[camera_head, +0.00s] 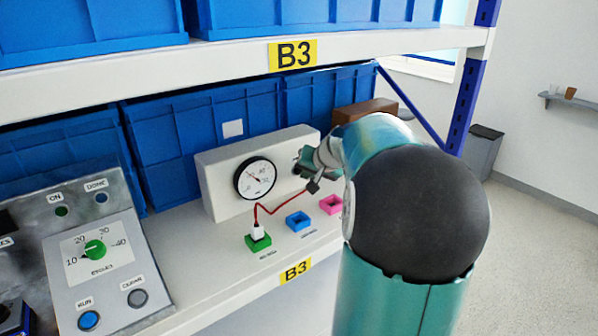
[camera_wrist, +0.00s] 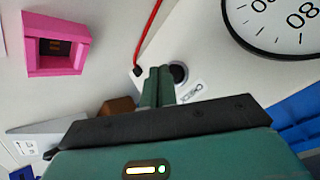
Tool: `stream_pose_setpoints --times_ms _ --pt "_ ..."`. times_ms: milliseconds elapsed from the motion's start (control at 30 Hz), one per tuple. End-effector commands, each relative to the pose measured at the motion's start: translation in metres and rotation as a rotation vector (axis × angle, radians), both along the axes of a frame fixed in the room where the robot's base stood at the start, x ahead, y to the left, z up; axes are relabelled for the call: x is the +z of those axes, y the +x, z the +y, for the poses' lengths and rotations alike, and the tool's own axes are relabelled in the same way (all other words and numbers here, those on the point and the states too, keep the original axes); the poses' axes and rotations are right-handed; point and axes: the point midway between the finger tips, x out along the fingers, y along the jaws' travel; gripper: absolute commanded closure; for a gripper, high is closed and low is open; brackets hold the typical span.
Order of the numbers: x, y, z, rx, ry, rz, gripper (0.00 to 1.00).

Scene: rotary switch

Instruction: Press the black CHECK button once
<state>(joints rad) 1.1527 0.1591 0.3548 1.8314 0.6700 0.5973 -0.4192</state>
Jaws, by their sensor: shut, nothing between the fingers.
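The black CHECK button (camera_wrist: 179,71) shows in the wrist view as a dark round disc on the white panel. Part of its label (camera_wrist: 190,93) is visible beside it. My gripper (camera_wrist: 159,72) is shut and empty, its green fingertips just left of the button and overlapping its edge in the picture. I cannot tell whether they touch it. In the head view my gripper (camera_head: 306,160) is at the right part of the white gauge box (camera_head: 222,168), and the button is hidden behind it.
A round gauge (camera_head: 255,178) sits on the box, left of my gripper. A red cable (camera_head: 284,207) runs from a white plug in the green socket (camera_head: 258,241). Blue (camera_head: 298,221) and pink (camera_head: 331,204) sockets stand nearby. A control panel (camera_head: 98,262) is at left; a shelf (camera_head: 140,80) is overhead.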

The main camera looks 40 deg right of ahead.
Motion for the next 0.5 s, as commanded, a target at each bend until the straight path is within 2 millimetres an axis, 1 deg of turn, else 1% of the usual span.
stream_pose_setpoints --times_ms 100,367,500 --pt "-0.0004 -0.0035 0.0006 0.0 0.001 0.001 1.0" --pt "-0.0003 -0.0037 0.0006 0.0 0.001 0.001 1.0" --pt "0.0003 -0.0115 0.0012 -0.001 0.0 0.001 1.0"
